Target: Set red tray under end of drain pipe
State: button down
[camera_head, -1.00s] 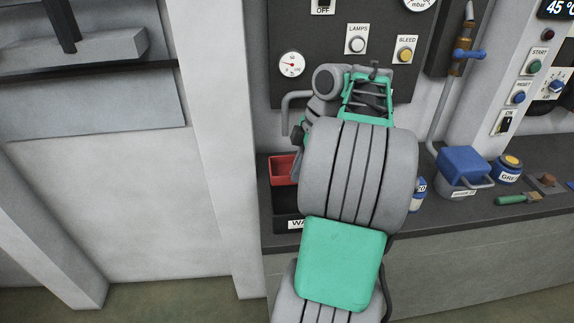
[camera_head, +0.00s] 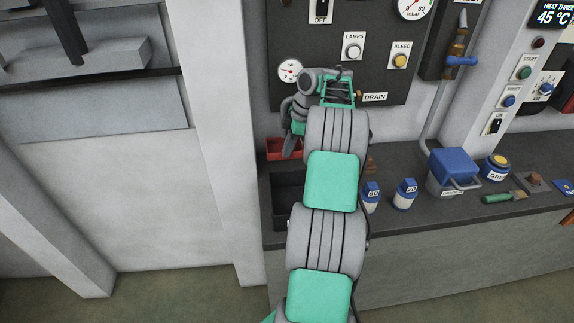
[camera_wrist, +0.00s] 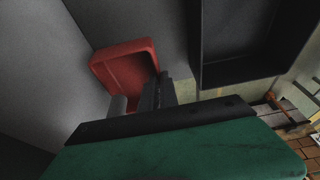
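The red tray (camera_head: 273,150) is at the back left of the dark counter, against the wall side, partly covered by my gripper. In the wrist view the tray (camera_wrist: 125,66) is tilted in the picture, with its near right wall at the fingers. My gripper (camera_wrist: 150,94) appears shut on that wall; the finger contact is dark and partly hidden. My gripper also shows in the head view (camera_head: 291,143), at the tray. The drain pipe's end is hidden behind my arm. A DRAIN label (camera_head: 375,97) shows on the panel to the right of my arm.
A black bin (camera_head: 282,193) stands in front of the tray and also shows in the wrist view (camera_wrist: 226,73). A control panel (camera_head: 400,87) is behind.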

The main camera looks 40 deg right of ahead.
notch_tip(320, 180, down, 5)
jog(key=shift+f, duration=0.15)
jog(key=shift+w+d+f, duration=0.15)
jog(key=shift+w+f, duration=0.1)
jog(key=shift+f, duration=0.5)
jog(key=c, duration=1.6)
grip_release()
jog(key=shift+s, duration=0.1)
jog(key=p+v, duration=0.1)
jog(key=v, duration=0.6)
jog(key=shift+r+p, duration=0.3)
jog(key=shift+r, duration=0.1)
